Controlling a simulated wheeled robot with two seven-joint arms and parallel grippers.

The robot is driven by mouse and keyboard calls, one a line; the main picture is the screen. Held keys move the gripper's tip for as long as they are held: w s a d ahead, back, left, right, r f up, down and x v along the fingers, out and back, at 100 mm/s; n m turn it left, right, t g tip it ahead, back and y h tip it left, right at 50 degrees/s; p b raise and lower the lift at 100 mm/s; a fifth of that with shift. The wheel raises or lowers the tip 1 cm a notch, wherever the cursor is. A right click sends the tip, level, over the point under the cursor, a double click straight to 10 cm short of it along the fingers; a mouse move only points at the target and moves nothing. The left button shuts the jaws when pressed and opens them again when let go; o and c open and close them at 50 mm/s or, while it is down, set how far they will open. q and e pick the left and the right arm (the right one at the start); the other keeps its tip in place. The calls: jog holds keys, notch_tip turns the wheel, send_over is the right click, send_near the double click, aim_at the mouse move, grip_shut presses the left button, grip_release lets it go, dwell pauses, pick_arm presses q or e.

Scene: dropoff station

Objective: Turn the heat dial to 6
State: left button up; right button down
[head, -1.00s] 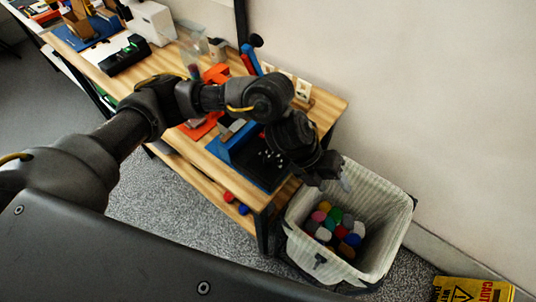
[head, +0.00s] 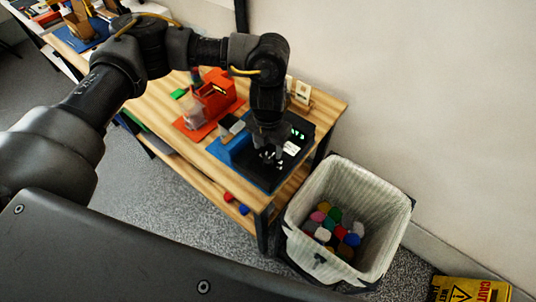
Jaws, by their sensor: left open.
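A blue unit with a dark panel (head: 296,160) lies at the right end of the wooden table. Small white and greenish marks show on the panel. My left gripper (head: 272,155) is open, pointing down over the panel. I cannot tell whether its fingertips touch anything. The heat dial cannot be made out; the gripper covers part of the panel. No number on the panel is readable. My right gripper is not in view.
An orange-red device (head: 212,98) stands on the wooden table (head: 160,104) left of the panel. A lined bin (head: 386,215) with several coloured items stands on the floor at the right. A yellow caution sign (head: 470,290) lies at the lower right. A wall runs behind the table.

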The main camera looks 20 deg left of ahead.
aim_at(268, 159)
pick_arm(q)
notch_tip(268, 159, down, 6)
jog(key=shift+r+p, duration=0.1)
jog(key=shift+p, duration=0.5)
jog(key=shift+c, duration=0.2)
